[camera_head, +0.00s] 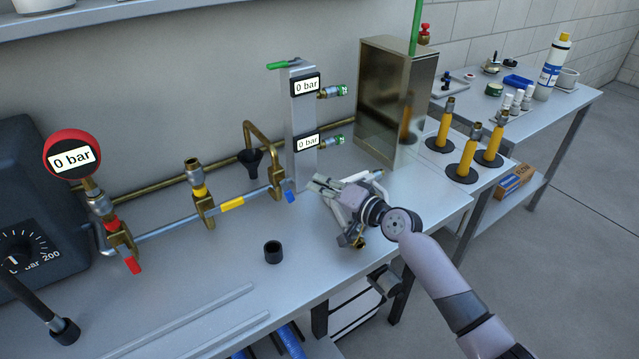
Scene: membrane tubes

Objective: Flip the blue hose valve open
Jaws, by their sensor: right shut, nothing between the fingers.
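The blue valve handle (290,196) hangs down at the right end of the metal pipe, just below a brass fitting. My right gripper (319,184) is over the bench just right of the blue handle, its fingers pointing left toward it. The fingers are shut and hold nothing. A small gap seems to lie between the fingertips and the handle; I cannot tell for certain whether they touch. My left gripper is not in view.
A red valve handle (132,265) and a red-rimmed gauge (72,157) reading 0 bar are at the left. A grey column (303,150) with two 0 bar displays stands behind the blue handle. A black cup (272,252) stands in front. A metal box (388,100) is behind my right arm.

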